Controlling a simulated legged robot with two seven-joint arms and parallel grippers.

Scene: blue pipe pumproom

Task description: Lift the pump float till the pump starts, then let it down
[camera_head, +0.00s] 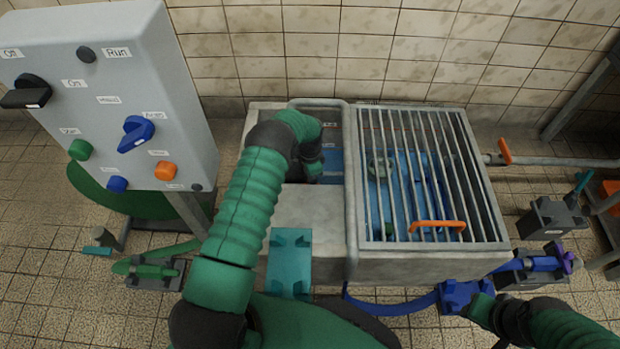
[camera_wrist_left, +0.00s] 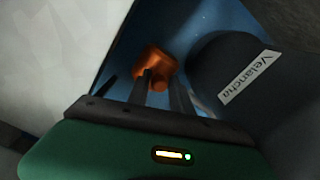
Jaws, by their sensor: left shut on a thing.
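The orange pump float (camera_wrist_left: 155,62) shows in the left wrist view over blue water. My left gripper (camera_wrist_left: 160,92) is shut on it, with both dark fingers at its near side. In the head view my left arm reaches down into the open part of the pit, and the left gripper (camera_head: 312,170) hides the float there. A dark round body labelled "Velancha" (camera_wrist_left: 235,75) stands beside the float. The Run lamp (camera_head: 86,54) on the grey control panel (camera_head: 115,100) looks dark. My right gripper (camera_head: 482,310) is at the lower right, its fingers unclear.
A metal grate (camera_head: 400,170) with an orange handle (camera_head: 437,224) covers the right part of the concrete pit (camera_head: 310,215). A raised rail borders the opening. The panel stands close left of my left arm. Pipes and a blue hose (camera_head: 400,305) lie on the tiled floor.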

